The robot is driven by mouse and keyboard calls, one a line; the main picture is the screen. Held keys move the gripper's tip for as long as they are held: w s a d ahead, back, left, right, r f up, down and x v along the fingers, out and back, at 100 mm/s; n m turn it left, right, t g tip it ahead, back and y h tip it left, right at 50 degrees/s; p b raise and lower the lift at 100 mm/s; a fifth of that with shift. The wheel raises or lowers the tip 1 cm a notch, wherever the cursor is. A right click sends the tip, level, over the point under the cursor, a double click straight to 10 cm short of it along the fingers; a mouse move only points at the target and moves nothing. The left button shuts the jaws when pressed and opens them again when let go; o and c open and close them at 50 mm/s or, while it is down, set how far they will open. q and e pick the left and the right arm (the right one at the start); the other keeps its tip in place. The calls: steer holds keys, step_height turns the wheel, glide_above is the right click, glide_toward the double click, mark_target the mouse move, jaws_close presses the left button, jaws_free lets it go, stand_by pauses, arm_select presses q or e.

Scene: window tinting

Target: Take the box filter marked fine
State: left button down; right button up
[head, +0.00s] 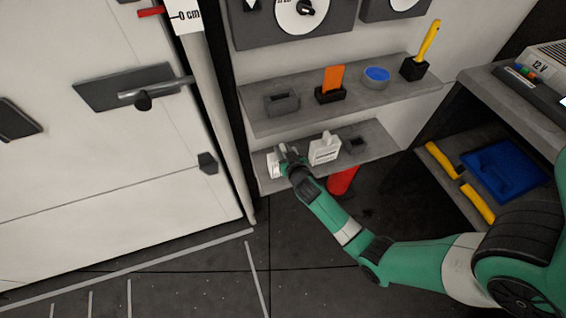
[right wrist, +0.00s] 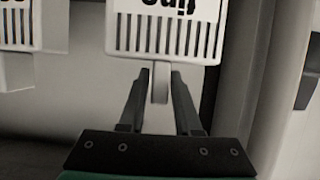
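The box filter marked fine (head: 274,164) is a white slotted box at the left end of the lower shelf, partly hidden by my right gripper (head: 286,152). In the right wrist view the box filter (right wrist: 165,32) appears upside down with a narrow tab pointing towards me. My right gripper (right wrist: 160,88) has its two fingers on either side of this tab, with thin gaps seeming to show beside it. A second white box filter (head: 325,149) stands to the right; its label is unreadable. My left gripper is not in view.
The lower shelf (head: 385,145) also holds a small dark holder (head: 355,146). The upper shelf (head: 300,112) above carries an orange card (head: 333,78), a blue round dish (head: 376,76) and a yellow-handled tool (head: 427,42). A red cylinder (head: 343,180) is below.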

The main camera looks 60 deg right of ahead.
jaws_close()
stand_by(1.1)
